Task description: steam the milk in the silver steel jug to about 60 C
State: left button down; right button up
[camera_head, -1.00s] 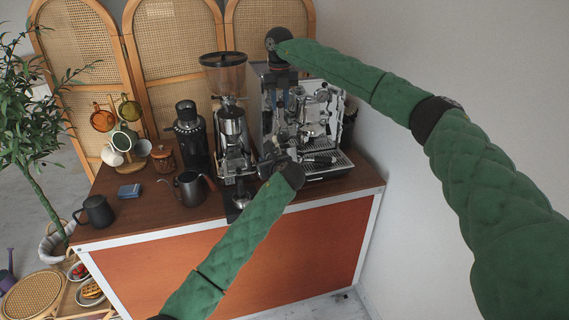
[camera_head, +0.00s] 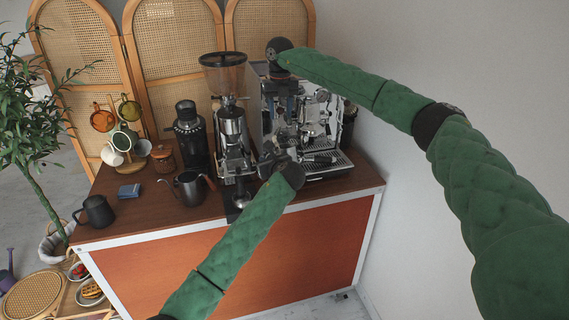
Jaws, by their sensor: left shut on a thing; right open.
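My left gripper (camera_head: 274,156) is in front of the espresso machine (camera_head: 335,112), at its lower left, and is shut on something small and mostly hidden. A small silver shape (camera_head: 313,129) at the machine's front may be the steel jug, but I cannot tell it surely from the machine's chrome parts. The milk and the steam wand tip cannot be made out. My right gripper (camera_head: 285,78) is open and points down at the machine's top left; its fingertips are hard to make out against the machine.
The grinder (camera_head: 230,125) stands left of the machine, with a black grinder (camera_head: 190,135) further left. A dark gooseneck kettle (camera_head: 189,188), a blue box (camera_head: 129,191), a black jug (camera_head: 97,211) and a mug rack (camera_head: 122,135) are on the counter (camera_head: 150,212). A wall is close on the right.

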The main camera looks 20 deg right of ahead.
pick_arm(q)
jog(key=shift+r, duration=0.25)
pick_arm(e)
jog(key=shift+r, duration=4.05)
pick_arm(q)
jog(key=shift+d, duration=0.1)
pick_arm(e)
jog(key=shift+d+r, duration=0.1)
jog(key=shift+r, duration=0.15)
pick_arm(q)
jog(key=shift+s+f+p, duration=0.4)
jog(key=shift+s+f, duration=0.5)
jog(key=shift+f, duration=0.1)
pick_arm(e)
jog(key=shift+r, duration=0.1)
pick_arm(q)
jog(key=s+f+p, duration=0.2)
jog(key=s+f, duration=0.3)
jog(key=s, duration=0.1)
jog(key=shift+f, duration=0.2)
pick_arm(e)
jog(key=shift+r, duration=1)
